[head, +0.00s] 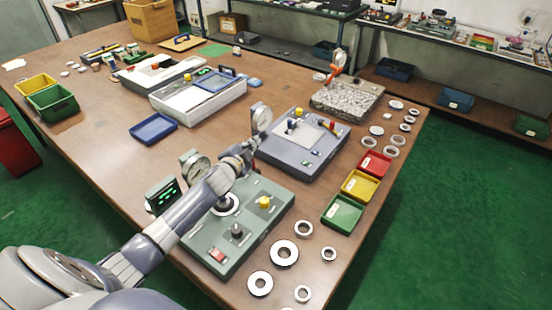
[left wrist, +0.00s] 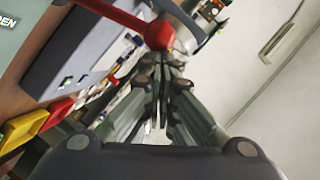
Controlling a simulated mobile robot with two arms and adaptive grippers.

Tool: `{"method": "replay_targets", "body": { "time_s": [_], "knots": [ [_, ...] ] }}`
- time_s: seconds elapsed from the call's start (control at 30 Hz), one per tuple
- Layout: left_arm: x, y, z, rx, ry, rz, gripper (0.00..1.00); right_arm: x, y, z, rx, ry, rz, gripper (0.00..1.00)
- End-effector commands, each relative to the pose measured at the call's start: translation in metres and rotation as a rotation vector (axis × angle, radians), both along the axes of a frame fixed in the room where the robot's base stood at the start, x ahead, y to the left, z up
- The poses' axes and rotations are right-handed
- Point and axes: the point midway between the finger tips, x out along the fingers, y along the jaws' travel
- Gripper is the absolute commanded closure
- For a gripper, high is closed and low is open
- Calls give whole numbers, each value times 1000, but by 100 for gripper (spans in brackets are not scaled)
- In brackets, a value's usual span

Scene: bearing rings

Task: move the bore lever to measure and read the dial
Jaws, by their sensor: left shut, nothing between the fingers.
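The green bore gauge (head: 215,262) stands at the front of the table, with a round dial (head: 197,168) and a green-lit readout box (head: 163,194) at its back left. Its dial marks are too small to read. My left gripper (head: 250,148) reaches over it from the left and is shut and empty. In the left wrist view, a red ball knob on a red lever (left wrist: 160,35) lies just beyond the shut fingertips (left wrist: 161,68). I cannot tell whether they touch. The lever is hidden behind my arm in the head view. My right gripper is out of view.
A grey gauge (head: 322,158) with another dial (head: 260,117) stands close beyond. Red (head: 374,164), yellow (head: 360,186) and green (head: 342,211) bins line the right. Several steel rings, one a large ring (head: 284,253), lie at the front right edge.

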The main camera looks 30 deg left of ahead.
Motion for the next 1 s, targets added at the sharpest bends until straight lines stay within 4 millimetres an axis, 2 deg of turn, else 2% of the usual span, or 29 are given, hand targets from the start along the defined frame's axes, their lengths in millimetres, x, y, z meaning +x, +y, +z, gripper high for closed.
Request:
{"method": "replay_targets", "body": {
  "time_s": [0.07, 0.33, 1.0],
  "knots": [
    [1, 9, 1, -41, 9, 2, 100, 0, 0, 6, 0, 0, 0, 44],
    [3, 21, -2, -38, 7, 0, 100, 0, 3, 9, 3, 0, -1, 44],
    [4, 25, -2, -36, 7, 0, 100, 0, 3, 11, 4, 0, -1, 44]
  ]
}}
